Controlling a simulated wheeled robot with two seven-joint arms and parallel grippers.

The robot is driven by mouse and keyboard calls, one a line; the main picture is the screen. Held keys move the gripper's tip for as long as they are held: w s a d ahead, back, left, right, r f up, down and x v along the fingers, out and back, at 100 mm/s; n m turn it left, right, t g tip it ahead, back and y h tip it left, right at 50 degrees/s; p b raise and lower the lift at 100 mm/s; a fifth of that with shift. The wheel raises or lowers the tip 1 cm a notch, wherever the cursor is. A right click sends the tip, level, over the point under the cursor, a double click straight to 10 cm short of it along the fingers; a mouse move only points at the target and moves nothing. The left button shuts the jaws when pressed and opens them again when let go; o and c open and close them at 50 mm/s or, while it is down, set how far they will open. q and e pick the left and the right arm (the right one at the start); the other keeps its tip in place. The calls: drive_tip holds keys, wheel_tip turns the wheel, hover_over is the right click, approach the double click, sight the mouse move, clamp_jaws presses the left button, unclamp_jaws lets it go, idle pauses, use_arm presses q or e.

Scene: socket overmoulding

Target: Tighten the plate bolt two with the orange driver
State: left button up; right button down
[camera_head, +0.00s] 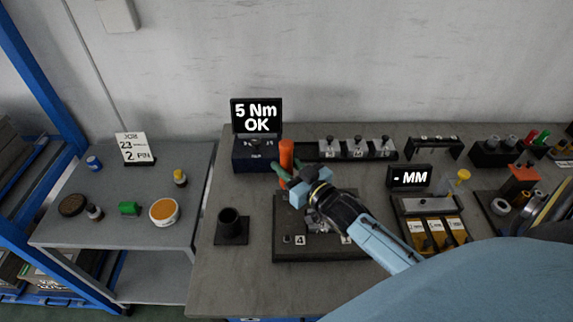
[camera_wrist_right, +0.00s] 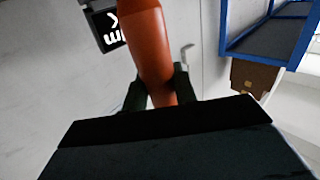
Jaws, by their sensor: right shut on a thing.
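The orange driver (camera_head: 287,152) stands roughly upright over the left back part of a dark plate (camera_head: 283,255). My right gripper (camera_head: 287,175) is shut around its handle. In the right wrist view the orange handle (camera_wrist_right: 150,45) runs between the two dark fingers of the gripper (camera_wrist_right: 160,88). The driver's tip and whatever lies under it are hidden by the gripper, so I cannot tell whether it touches a bolt. A label "4" shows at the plate's front; plate bolt two cannot be made out. My left gripper is not in view.
A display (camera_head: 257,116) reading "5 Nm OK" stands behind the driver. A black cup holder (camera_head: 231,224) is left of the plate. A rack (camera_head: 357,149) with numbered slots is behind, a "- MM" display (camera_head: 409,177) to the right.

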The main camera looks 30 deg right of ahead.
drive_tip(key=shift+f+b, duration=0.6)
drive_tip(key=shift+f, duration=0.25)
idle(1.1)
drive_tip(key=shift+s+a+f, duration=0.1)
drive_tip(key=shift+s+f, duration=0.05)
drive_tip(key=shift+f, duration=0.4)
idle(2.2)
drive_tip(key=shift+r, duration=0.1)
idle(0.6)
drive_tip(key=shift+r+p, duration=2.5)
drive_tip(key=shift+r, duration=0.3)
